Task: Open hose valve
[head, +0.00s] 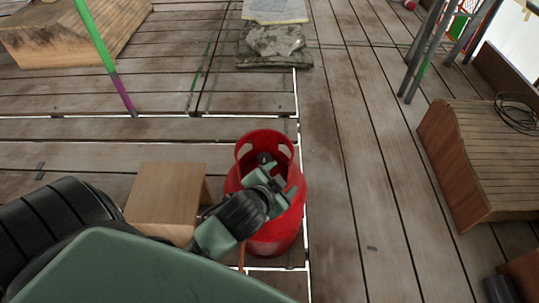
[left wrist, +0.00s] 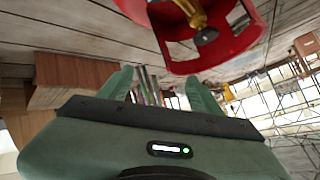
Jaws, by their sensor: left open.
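A red gas cylinder (head: 262,238) with a raised red collar stands on the plank deck in the middle of the head view. A dark round knob (head: 264,158) shows inside the collar. In the left wrist view the red collar (left wrist: 225,55) surrounds a brass valve (left wrist: 190,12) with a dark round knob (left wrist: 205,36). My left gripper (head: 277,181) is over the cylinder in the head view and hides part of the collar. In the left wrist view its fingers (left wrist: 160,90) are spread with nothing between them; the valve appears above them. My right gripper is not in view.
A small wooden stool (head: 165,190) stands left of the cylinder, close to my left arm. A grey folded cloth or sack (head: 272,46) lies beyond. A wooden box (head: 485,160) with a coiled dark cable (head: 517,112) is at right. Deck between cylinder and box is mostly clear.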

